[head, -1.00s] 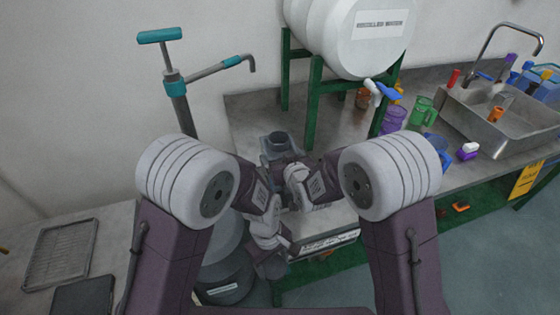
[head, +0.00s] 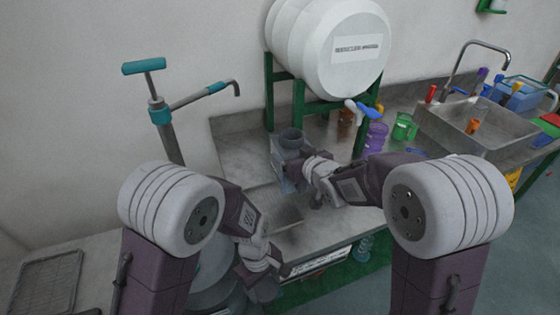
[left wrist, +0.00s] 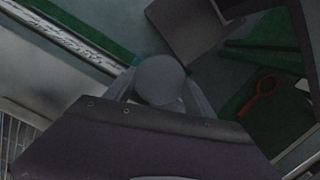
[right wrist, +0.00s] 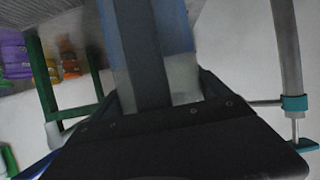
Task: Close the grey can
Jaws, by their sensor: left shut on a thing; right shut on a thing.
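The grey can (head: 291,139) has a round neck on top and stands upright at the counter beneath the white tank. My right gripper (head: 295,178) is shut on it; in the right wrist view the blue-grey can (right wrist: 148,40) fills the space between the fingers. My left gripper (head: 264,288) is lower, in front of the counter edge and apart from the can. It is shut on a round grey cap (left wrist: 160,78), seen between its fingers in the left wrist view. My wrist hides the can's lower part in the head view.
A grey drum (head: 205,275) with a teal-handled pump (head: 160,112) stands at left. The white tank (head: 330,48) sits on a green frame with a blue tap (head: 364,110). Purple and green jugs (head: 404,127) and a sink (head: 470,122) are at right.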

